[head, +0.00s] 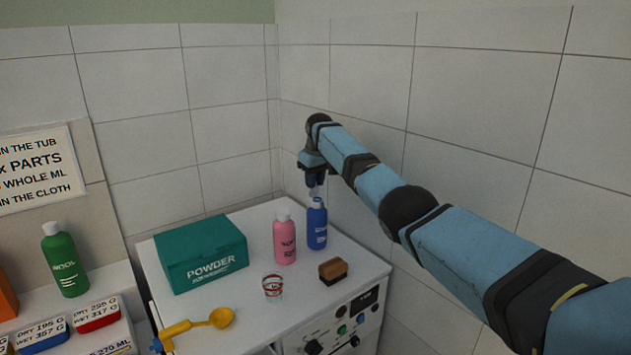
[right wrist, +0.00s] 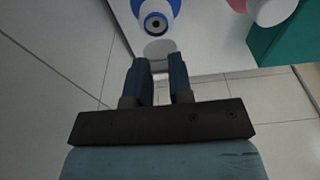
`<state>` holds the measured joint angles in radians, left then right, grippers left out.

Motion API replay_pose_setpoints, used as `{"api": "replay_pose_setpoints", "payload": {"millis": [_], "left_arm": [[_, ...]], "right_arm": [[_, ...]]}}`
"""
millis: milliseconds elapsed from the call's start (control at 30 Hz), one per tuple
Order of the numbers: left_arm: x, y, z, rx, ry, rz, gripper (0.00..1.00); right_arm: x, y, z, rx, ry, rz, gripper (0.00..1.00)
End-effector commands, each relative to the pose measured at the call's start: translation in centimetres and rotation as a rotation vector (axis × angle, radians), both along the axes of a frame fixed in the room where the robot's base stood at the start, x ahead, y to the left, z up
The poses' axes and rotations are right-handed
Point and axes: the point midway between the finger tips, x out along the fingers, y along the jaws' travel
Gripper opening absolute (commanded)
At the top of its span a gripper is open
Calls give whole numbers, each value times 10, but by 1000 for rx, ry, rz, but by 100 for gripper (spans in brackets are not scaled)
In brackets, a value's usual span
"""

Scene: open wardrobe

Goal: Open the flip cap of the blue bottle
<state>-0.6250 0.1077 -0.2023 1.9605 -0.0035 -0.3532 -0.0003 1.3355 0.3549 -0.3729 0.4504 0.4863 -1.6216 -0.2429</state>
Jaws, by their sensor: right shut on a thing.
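The blue bottle (head: 317,230) stands upright on the white machine top, right of a pink bottle. My right gripper (head: 314,184) reaches down from above, just over the bottle's top. In the right wrist view the blue bottle's top (right wrist: 157,21) shows a pale ring with a dark opening in its middle. A pale rounded flip lid (right wrist: 160,48) is swung out from the opening, toward my gripper. The right gripper's fingertips (right wrist: 161,66) are at this lid and shut on it, with a narrow gap between the fingers. My left gripper is not in view.
The pink bottle (head: 285,239) stands close to the left of the blue one. A small glass (head: 272,285), a brown brush (head: 333,270) and a teal powder box (head: 201,252) share the top. A yellow scoop (head: 221,317) lies front left. Tiled walls stand close behind.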

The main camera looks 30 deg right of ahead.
Motion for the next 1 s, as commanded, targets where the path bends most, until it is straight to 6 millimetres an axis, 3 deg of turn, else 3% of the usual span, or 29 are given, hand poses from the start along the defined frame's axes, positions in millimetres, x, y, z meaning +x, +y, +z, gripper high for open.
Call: {"api": "replay_pose_setpoints", "payload": {"millis": [900, 933, 1000], "left_arm": [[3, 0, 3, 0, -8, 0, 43], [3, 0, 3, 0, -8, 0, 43], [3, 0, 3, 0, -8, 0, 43]], "right_arm": [[2, 0, -3, -5, 57, 0, 0], [2, 0, -3, -5, 57, 0, 22], [2, 0, -3, -4, 56, -1, 38]]}}
